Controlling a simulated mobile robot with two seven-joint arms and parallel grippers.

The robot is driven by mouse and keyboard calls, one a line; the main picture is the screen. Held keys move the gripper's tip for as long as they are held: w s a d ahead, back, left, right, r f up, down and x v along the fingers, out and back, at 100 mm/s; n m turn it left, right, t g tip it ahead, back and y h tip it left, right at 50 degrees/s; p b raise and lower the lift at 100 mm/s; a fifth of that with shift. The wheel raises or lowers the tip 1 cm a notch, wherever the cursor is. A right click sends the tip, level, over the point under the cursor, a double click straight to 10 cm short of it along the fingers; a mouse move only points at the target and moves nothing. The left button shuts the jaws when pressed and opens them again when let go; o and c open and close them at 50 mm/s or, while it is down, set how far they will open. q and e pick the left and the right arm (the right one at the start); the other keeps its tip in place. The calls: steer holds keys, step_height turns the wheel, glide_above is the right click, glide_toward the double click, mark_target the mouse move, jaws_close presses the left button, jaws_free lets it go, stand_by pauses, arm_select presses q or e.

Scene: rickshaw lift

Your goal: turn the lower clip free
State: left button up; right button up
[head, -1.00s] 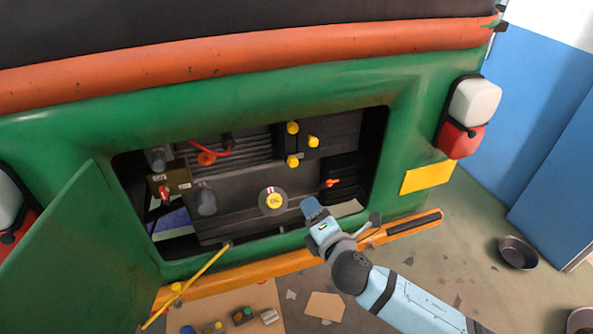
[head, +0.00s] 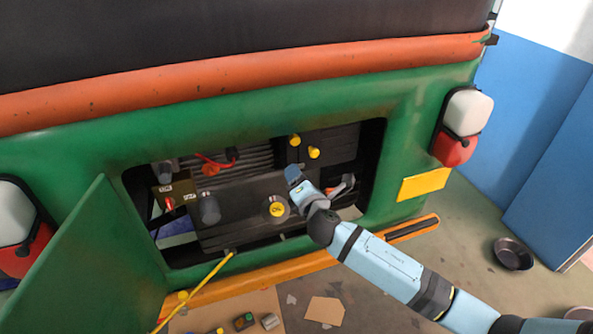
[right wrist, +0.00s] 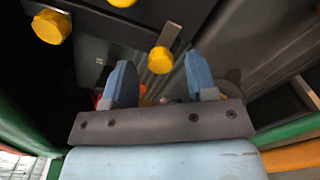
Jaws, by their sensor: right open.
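My right gripper (head: 293,176) reaches into the open engine bay (head: 262,247) from the lower right. In the right wrist view its two blue fingers stand apart around an empty gap (right wrist: 161,82). Two yellow-ended clips show in the head view, an upper one (head: 295,140) and one to its right (head: 314,152). My left gripper is out of view.
The yellow oil cap (head: 277,209) sits just left of my right gripper. The green door (head: 95,265) hangs open at left. The orange bumper (head: 255,277) runs below the bay. A dark bowl (head: 513,253) stands on the floor at right.

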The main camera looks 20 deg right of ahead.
steer(key=shift+w, duration=0.9)
steer(key=shift+c, duration=0.3)
steer(key=c, duration=0.9)
